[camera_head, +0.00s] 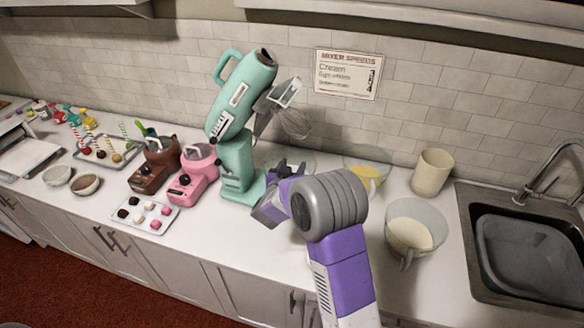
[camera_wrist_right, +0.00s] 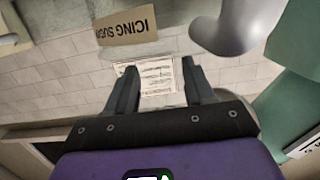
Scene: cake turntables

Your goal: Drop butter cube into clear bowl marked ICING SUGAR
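My right gripper (camera_head: 290,168) is at the end of the purple arm, in front of the mint stand mixer's base. In the right wrist view its two dark fingers (camera_wrist_right: 160,72) stand apart, with only the wall and its sign showing between them. A tan label reading ICING SUGAR (camera_wrist_right: 127,25) shows just beyond the fingertips. In the head view a clear bowl (camera_head: 305,158) shows faintly behind my gripper, mostly hidden. I cannot make out a butter cube. A clear bowl with yellow contents (camera_head: 369,175) stands right of my gripper. My left gripper is out of view.
A clear jug with pale contents (camera_head: 413,232), a beige canister (camera_head: 432,172) and the sink (camera_head: 525,250) lie right.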

